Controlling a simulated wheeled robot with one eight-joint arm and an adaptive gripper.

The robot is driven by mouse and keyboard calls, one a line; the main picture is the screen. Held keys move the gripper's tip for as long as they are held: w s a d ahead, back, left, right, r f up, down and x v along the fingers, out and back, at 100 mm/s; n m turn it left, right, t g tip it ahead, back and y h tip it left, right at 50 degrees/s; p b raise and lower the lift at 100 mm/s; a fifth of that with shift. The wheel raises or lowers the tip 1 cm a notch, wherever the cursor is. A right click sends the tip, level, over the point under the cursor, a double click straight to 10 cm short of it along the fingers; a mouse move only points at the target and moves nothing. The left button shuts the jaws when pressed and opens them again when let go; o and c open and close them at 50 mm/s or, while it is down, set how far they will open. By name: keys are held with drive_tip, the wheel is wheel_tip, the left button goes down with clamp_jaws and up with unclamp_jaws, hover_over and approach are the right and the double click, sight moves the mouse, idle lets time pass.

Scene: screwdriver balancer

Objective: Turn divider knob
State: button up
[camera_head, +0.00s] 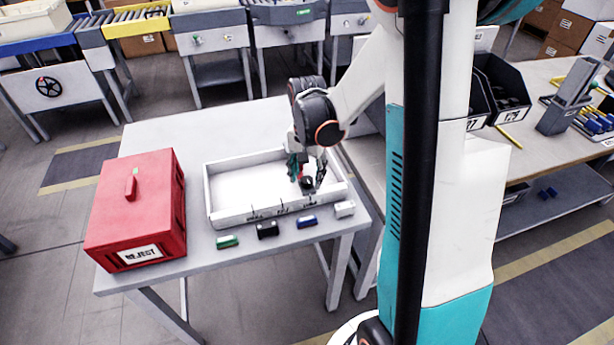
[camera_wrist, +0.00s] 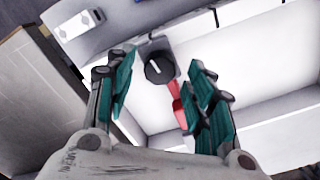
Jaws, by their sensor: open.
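The divider knob (camera_wrist: 158,68) is a round black knob with a white pointer line, on a grey mount at the tray's edge in the wrist view. In the head view the dark knob (camera_head: 307,183) is partly hidden by my gripper. A red divider piece (camera_wrist: 179,108) runs from the mount into the white tray (camera_head: 232,215). My gripper (camera_wrist: 160,76) has teal finger pads spread wide, one on each side of the knob in the picture. It holds nothing. In the head view my gripper (camera_head: 306,168) hangs over the tray's right part. I cannot tell whether it touches the knob.
A red REJECT box (camera_head: 135,215) stands left on the grey table. Green (camera_head: 227,241), black (camera_head: 267,230), blue (camera_head: 306,221) and white (camera_head: 345,208) blocks lie along the tray's front. A workbench (camera_head: 545,140) with black bins (camera_head: 500,90) is on the right.

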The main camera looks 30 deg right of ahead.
sight(307, 179)
wheel_tip(307, 179, up, 11)
drive_tip(key=shift+f, duration=0.15)
idle(0.6)
